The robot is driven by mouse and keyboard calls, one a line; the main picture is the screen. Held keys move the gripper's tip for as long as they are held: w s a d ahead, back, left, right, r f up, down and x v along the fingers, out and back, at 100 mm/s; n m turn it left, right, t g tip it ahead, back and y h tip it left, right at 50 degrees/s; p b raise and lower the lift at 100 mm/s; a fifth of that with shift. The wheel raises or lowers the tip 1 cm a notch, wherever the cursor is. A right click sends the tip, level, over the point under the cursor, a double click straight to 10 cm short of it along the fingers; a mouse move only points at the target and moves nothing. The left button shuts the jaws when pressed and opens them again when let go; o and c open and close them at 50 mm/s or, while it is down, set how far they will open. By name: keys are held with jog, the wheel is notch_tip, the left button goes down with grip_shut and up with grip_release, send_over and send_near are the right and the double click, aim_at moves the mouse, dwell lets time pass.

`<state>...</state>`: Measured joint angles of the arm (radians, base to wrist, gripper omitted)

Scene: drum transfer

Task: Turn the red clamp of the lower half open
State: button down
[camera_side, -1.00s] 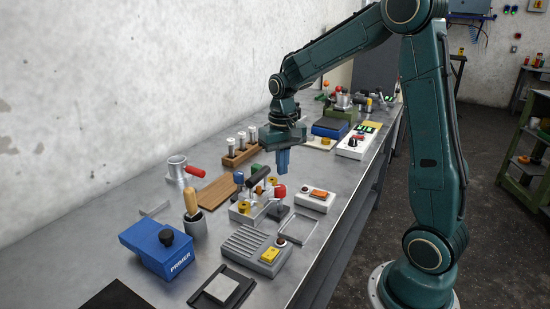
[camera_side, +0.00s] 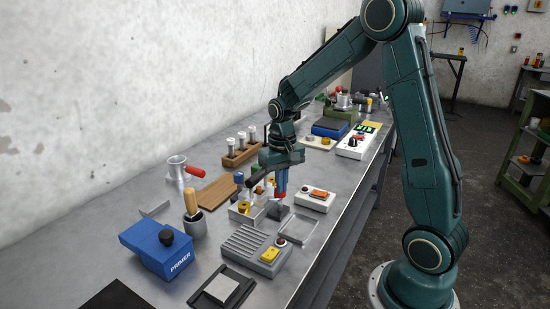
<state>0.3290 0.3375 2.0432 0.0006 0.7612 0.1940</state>
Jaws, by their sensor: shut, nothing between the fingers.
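My gripper (camera_side: 281,183) points straight down, its blue fingers shut and empty. Its fingertips are right at a red knob (camera_side: 280,195) on a dark grey block (camera_side: 279,212); whether they touch it I cannot tell. The knob is partly hidden behind the fingers. Beside it on the left is a light grey fixture (camera_side: 240,217) with blue and yellow knobs and a black handle (camera_side: 258,175). A metal cup-shaped part (camera_side: 177,172) with a red handle (camera_side: 195,171) sticking out to the right stands further left by the wall. Which red part is the clamp is too small to tell.
A grey ribbed box (camera_side: 252,250) and a thin metal frame (camera_side: 299,230) lie in front. A wooden rack (camera_side: 240,155) with metal cylinders stands behind. The bench's right edge is near.

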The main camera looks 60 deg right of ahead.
jog(key=shift+f, duration=0.7)
jog(key=shift+w+d, duration=0.15)
jog(key=shift+d, duration=0.05)
dwell(0.5)
jog(key=shift+s+d, duration=0.45)
jog(key=shift+d, duration=0.2)
dwell(0.5)
jog(key=shift+s+a, duration=0.2)
jog(key=shift+s, duration=0.25)
jog(key=shift+r, duration=0.1)
notch_tip(320, 180, up, 6)
jog(key=shift+f, duration=0.1)
dwell(0.7)
